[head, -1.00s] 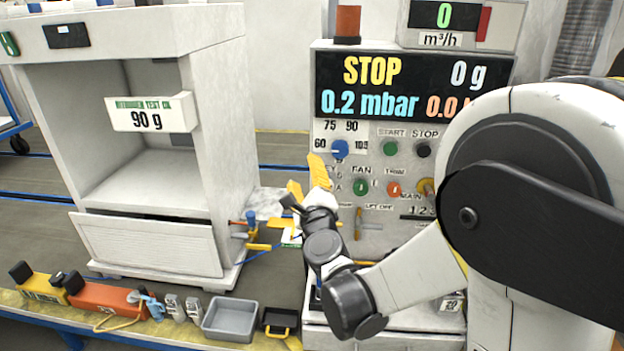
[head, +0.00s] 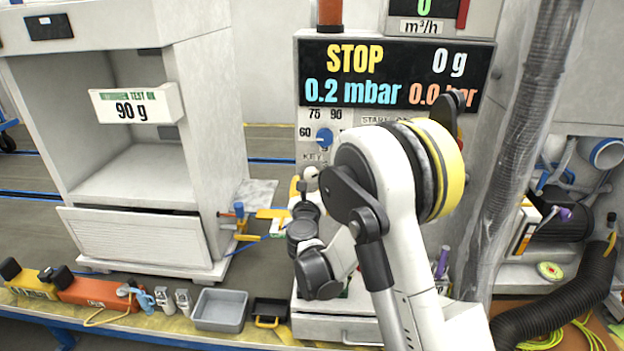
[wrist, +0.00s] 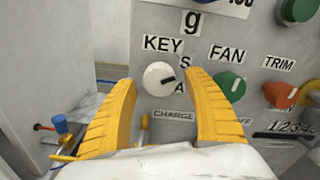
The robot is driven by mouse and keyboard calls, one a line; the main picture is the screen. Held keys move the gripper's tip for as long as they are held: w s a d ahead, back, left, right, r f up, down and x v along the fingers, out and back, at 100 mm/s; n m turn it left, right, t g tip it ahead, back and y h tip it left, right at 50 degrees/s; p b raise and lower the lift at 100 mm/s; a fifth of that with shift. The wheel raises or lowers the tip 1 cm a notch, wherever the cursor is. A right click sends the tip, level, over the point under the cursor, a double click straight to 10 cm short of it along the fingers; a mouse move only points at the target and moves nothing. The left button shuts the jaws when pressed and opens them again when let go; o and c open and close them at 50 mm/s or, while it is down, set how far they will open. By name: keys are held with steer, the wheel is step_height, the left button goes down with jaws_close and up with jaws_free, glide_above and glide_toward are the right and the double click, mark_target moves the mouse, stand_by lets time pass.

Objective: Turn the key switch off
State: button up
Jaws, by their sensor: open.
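The key switch is a round white knob (wrist: 159,79) with a dark slot, under the KEY label on the control panel in the wrist view. Its slot is tilted, rising to the right. My gripper (wrist: 158,88) is open, with one yellow finger to the left of the knob and one to the right in the picture. The fingers appear apart from the knob; I cannot tell the exact depth gap. In the head view my gripper (head: 299,186) is in front of the panel, and my arm hides the key switch.
The green FAN knob (wrist: 229,85) is close to the right finger, with the orange TRIM knob (wrist: 280,95) beyond it. A blue dial (head: 324,136) is on the panel above. A white cabinet (head: 222,130) stands to the left; a grey tray (head: 221,310) is on the bench edge.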

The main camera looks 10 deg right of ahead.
steer(key=shift+w+d, duration=0.2)
steer(key=shift+w, duration=0.45)
steer(key=c, duration=1.2)
steer(key=shift+n, duration=0.4)
steer(key=n+b, duration=0.2)
steer(key=n, duration=0.3)
steer(key=shift+d, duration=0.1)
steer(key=n+b, duration=0.1)
steer(key=n, duration=0.5)
steer(key=shift+r, duration=0.2)
steer(key=shift+n, duration=0.3)
